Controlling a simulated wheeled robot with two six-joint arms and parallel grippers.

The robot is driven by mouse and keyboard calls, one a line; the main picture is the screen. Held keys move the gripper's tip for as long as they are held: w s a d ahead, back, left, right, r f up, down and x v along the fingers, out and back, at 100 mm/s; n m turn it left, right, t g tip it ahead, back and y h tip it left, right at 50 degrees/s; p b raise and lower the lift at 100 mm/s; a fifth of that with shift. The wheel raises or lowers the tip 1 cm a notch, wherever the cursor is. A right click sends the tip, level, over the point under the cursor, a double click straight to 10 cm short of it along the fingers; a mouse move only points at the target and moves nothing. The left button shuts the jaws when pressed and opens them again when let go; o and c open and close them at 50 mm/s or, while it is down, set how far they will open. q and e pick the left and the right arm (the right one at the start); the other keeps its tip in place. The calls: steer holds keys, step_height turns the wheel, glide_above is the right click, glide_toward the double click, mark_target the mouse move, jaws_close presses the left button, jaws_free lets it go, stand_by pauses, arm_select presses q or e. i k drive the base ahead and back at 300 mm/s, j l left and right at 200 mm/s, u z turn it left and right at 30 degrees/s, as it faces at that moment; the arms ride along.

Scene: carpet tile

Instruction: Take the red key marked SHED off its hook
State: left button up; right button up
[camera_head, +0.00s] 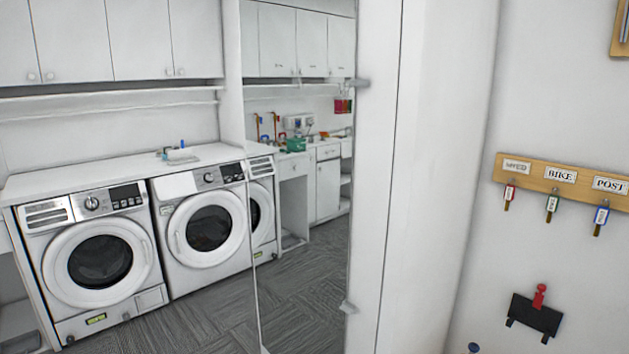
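A wooden key rack (537,172) is on the white wall at the right. It bears several white labels; the left one (516,167) is too blurred to read surely, the others read BIKE (560,175) and POST (610,185). A key with a red tag (509,193) hangs below the left label. A key with a green tag (552,204) hangs under BIKE and one with a blue tag (601,216) under POST. Neither of my grippers is in view.
A black holder with a red piece (536,312) is below the rack. A white upright panel (425,180) stands left of the rack. Front-loading washing machines (101,262) stand under a white counter (120,170) at the left. Grey carpet floor (200,318) is open before them.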

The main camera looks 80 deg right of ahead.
mark_target(509, 191)
steer(key=z, duration=1.5)
steer(key=k+z, duration=0.1)
steer(key=z, duration=1.35)
steer(key=k+z, duration=0.1)
steer(key=z, duration=0.9)
